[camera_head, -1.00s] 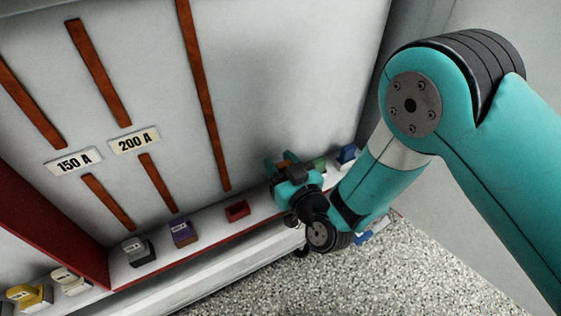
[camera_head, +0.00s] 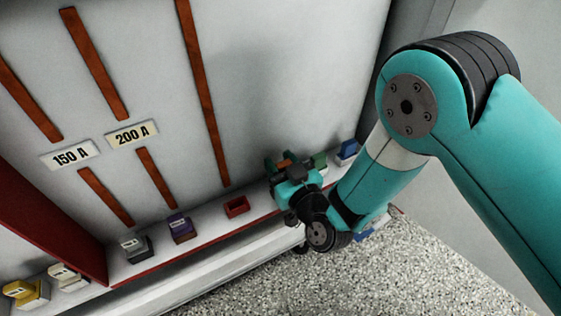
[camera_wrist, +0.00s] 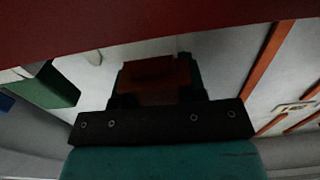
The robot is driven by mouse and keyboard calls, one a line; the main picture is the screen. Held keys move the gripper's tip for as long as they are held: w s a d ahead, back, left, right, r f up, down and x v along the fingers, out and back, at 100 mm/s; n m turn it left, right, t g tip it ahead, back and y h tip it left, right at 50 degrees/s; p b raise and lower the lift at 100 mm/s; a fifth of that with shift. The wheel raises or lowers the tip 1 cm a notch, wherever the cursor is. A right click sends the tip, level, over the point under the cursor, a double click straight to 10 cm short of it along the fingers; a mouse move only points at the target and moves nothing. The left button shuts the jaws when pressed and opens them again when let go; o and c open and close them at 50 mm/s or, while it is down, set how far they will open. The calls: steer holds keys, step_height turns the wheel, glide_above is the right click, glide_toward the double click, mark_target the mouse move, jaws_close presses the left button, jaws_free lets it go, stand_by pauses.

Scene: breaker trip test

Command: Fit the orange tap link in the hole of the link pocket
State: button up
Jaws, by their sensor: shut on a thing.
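My gripper (camera_head: 286,167) is shut on a dark orange block, the tap link (camera_head: 290,161), in front of the panel at the right part of the ledge. In the wrist view the orange block (camera_wrist: 155,82) sits between the dark fingers (camera_wrist: 158,90), in shadow. A small red open-topped box (camera_head: 237,206) stands on the ledge to the left of my gripper, apart from it. I cannot tell whether it is the link pocket. The underside of the held block is hidden.
A green block (camera_head: 319,161) and a blue block (camera_head: 348,150) stand just right of my gripper. Purple (camera_head: 181,228) and grey (camera_head: 137,248) blocks stand left on the ledge. A red surface (camera_wrist: 120,22) crosses the top of the wrist view.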

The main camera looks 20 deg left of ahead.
steer(key=shift+f+b, duration=0.65)
steer(key=shift+f, duration=0.45)
steer(key=o, duration=1)
steer(key=shift+o, duration=0.2)
